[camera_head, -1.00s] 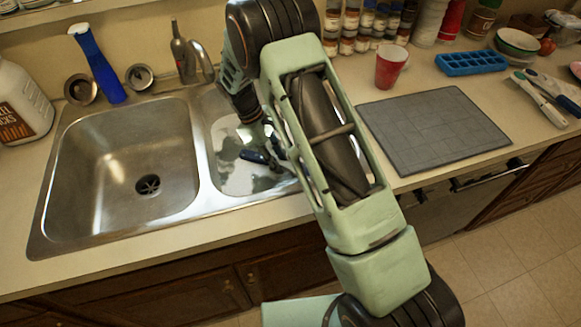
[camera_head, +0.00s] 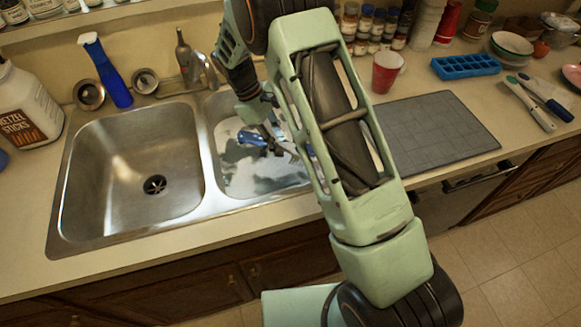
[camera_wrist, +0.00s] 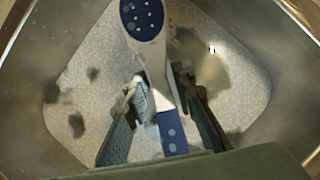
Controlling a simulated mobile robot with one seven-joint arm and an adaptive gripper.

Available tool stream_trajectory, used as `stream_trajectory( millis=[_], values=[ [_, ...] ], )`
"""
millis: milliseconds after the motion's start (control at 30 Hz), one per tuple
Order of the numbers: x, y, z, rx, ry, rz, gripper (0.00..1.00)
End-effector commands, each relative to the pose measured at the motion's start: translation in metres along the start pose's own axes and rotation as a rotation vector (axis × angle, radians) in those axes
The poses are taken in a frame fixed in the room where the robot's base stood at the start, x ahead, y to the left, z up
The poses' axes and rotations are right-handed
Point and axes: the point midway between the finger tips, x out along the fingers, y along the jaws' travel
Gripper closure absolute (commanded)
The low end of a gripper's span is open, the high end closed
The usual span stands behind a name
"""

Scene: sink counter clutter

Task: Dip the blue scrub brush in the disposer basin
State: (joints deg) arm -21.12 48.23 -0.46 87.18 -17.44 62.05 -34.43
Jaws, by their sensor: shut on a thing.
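The blue scrub brush (camera_head: 252,138) has a blue and white handle and is over the right basin in the head view. In the wrist view the brush (camera_wrist: 145,18) runs lengthwise between my fingers. My gripper (camera_wrist: 158,88) is shut on it, also seen in the head view (camera_head: 272,140). The right basin (camera_head: 232,187) below has a pale speckled bottom with dark patches. The left basin (camera_head: 110,170) is steel, empty, with a dark star-shaped drain (camera_head: 154,185). My arm hides part of the right basin's right side. The bristles are not clear.
A divider (camera_head: 207,165) separates the basins. A blue spray bottle (camera_head: 112,75) and a white jug (camera_head: 28,105) stand behind and left of the sink. A grey mat (camera_head: 430,130) and red cup (camera_head: 385,72) are at right.

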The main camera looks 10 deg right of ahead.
Motion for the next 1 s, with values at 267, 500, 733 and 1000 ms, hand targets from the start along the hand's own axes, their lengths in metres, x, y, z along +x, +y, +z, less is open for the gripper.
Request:
stream_trajectory(
  millis=[267,500,733,1000],
  values=[
    [-0.030,0.000,0.012,0.000,0.001,0.001,0.96],
    [-0.052,0.001,0.021,0.001,0.001,0.001,0.96],
    [-0.066,0.000,0.027,0.001,0.000,0.001,0.96],
    [-0.066,0.000,0.027,0.001,0.000,0.001,0.96]
  ],
)
